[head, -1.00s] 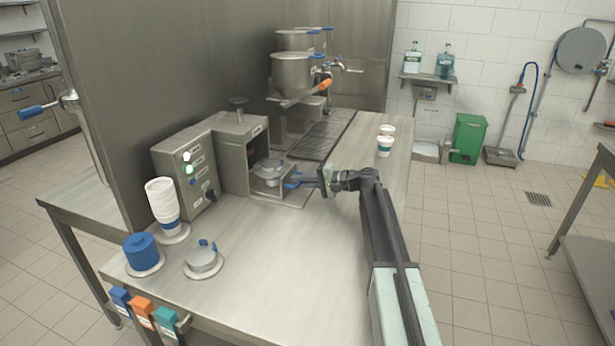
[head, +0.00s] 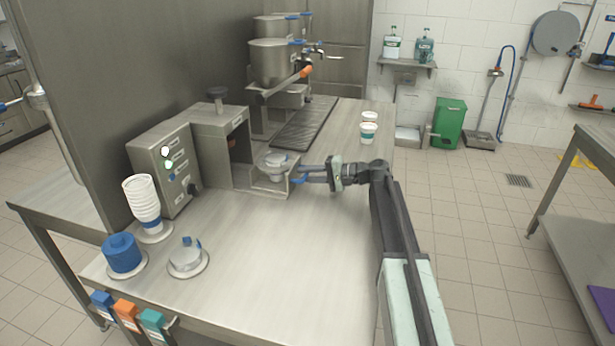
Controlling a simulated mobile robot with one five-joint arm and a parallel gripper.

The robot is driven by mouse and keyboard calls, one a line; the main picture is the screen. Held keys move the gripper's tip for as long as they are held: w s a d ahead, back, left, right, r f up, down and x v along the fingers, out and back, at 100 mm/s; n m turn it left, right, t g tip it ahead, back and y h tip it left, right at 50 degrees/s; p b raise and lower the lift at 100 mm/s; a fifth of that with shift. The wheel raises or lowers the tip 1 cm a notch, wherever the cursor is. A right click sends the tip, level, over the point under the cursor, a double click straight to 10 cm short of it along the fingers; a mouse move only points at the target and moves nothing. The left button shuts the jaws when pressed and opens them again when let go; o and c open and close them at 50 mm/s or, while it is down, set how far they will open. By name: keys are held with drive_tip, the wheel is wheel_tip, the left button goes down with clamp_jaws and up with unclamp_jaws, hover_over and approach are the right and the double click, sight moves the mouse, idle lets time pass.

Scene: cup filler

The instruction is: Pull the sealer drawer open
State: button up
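The sealer (head: 172,160) is a grey steel box with lit buttons on its front and a dark opening on its right side. Its drawer (head: 286,187) stands out from that opening to the right, with a round metal cup holder on it.
A white cup stack (head: 141,198), a blue lid stack (head: 122,253) and a round metal piece (head: 187,256) stand at the front left. Two cups (head: 368,134) stand near the far right edge. The counter's front middle is clear.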

drive_tip(key=shift+o, duration=0.2)
drive_tip(key=p+v, duration=0.1)
drive_tip(key=v, duration=0.6)
drive_tip(key=shift+s+d+p, duration=0.2)
drive_tip(key=shift+d+p, duration=0.15)
drive_tip(key=shift+r, duration=0.15)
